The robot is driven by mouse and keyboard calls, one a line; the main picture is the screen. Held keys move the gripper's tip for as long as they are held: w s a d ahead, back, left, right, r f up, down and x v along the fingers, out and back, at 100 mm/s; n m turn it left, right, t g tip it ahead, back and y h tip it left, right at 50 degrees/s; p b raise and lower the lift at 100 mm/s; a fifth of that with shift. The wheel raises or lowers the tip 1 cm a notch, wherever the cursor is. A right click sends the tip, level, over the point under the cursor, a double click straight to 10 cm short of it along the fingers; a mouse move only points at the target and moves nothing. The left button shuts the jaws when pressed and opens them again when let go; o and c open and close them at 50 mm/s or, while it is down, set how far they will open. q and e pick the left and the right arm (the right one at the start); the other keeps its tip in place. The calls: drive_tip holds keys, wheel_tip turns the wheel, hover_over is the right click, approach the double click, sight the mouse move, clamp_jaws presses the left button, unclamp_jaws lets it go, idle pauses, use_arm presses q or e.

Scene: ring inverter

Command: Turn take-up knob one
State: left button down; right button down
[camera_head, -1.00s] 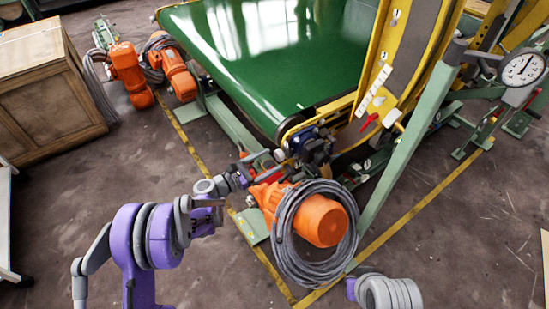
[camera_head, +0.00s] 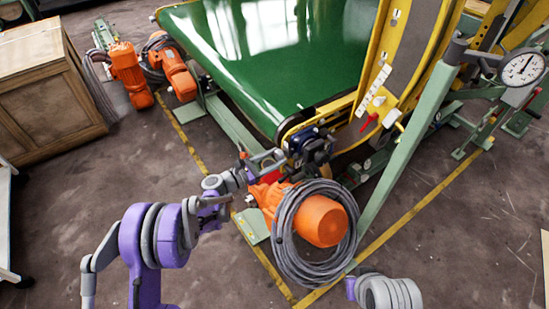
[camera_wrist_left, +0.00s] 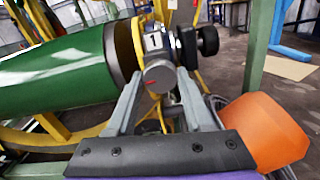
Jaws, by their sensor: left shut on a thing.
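Take-up knob one (camera_wrist_left: 159,76) is a grey round knob with a small red mark, in the left wrist view. A white plate marked 1 (camera_wrist_left: 153,41) sits just above it, on the dark fitting beside the green roller's end. My left gripper (camera_wrist_left: 160,84) is shut on the knob, one finger on each side of it. In the head view my left gripper (camera_head: 268,161) reaches the near corner of the belt frame, where the knob is too small to make out. My right gripper is out of view.
An orange motor (camera_head: 320,220) with a coiled grey cable (camera_head: 287,245) stands just right of my left gripper. The green belt (camera_head: 270,60) lies beyond. A green slanted post (camera_head: 408,150) rises at right.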

use_arm(q)
drive_tip(key=shift+m, duration=0.4)
drive_tip(key=m+b, duration=0.1)
drive_tip(key=m, duration=0.9)
drive_tip(key=shift+b, duration=0.35)
drive_tip(key=m, duration=0.6)
drive_tip(key=shift+m, duration=0.4)
drive_tip(key=m, duration=0.5)
drive_tip(key=shift+m, duration=0.4)
drive_tip(key=shift+m, duration=0.3)
drive_tip(key=shift+c, duration=1.4)
unclamp_jaws()
drive_tip(key=shift+r, duration=0.1)
drive_tip(key=shift+a, duration=0.1)
